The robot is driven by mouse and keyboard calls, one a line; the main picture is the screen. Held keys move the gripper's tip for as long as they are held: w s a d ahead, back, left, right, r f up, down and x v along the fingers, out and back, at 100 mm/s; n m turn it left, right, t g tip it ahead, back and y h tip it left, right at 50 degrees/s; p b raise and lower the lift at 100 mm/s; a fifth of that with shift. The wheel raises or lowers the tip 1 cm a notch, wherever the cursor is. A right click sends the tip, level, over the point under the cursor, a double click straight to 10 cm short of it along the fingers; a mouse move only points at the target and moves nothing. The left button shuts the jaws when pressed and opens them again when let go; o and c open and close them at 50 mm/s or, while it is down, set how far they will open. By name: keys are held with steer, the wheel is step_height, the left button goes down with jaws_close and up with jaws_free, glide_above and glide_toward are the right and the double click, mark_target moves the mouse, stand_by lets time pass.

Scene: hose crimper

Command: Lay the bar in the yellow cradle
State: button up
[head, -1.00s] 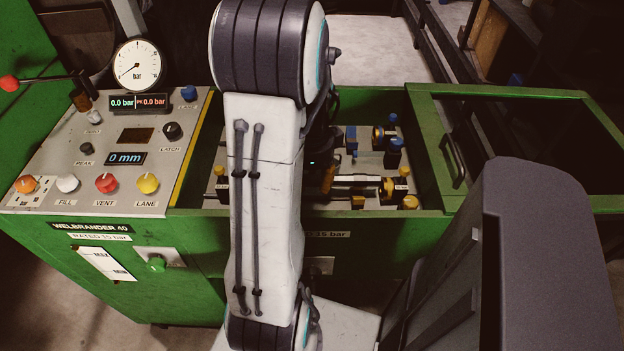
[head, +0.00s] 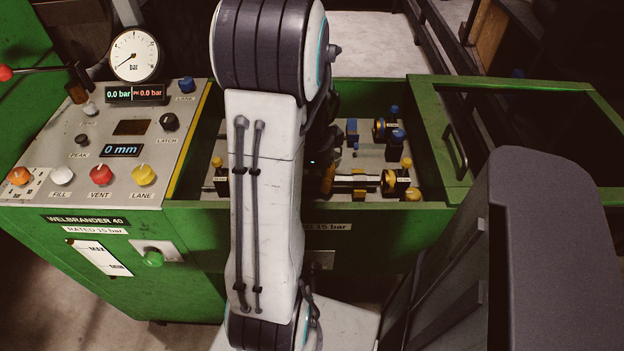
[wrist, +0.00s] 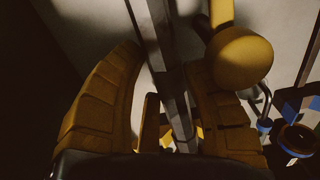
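A pale metal bar (head: 357,179) lies crosswise in the front part of the green machine's bed in the head view. Its right end meets a yellow and black cradle part (head: 389,182); I cannot tell whether it is seated. My gripper (head: 328,178) is at the left of the visible bar, mostly hidden behind my arm. In the wrist view the bar (wrist: 172,85) runs between the two brown-yellow fingers of my gripper (wrist: 165,75). The fingers stand apart, with a clear gap on the left and the right finger close to the bar. The bar's left end is hidden.
Yellow-knobbed posts (head: 217,163) and blue-knobbed fittings (head: 398,135) stand in the bed. A round yellow knob (wrist: 241,58) is close to the right finger. Green walls frame the bed. The control panel (head: 100,150) is at the left, reading 0.0 bar and 0 mm.

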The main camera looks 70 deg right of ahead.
steer(key=o, duration=0.4)
steer(key=shift+o, duration=0.2)
step_height(320, 180, up, 12)
stand_by(0.5)
stand_by(0.7)
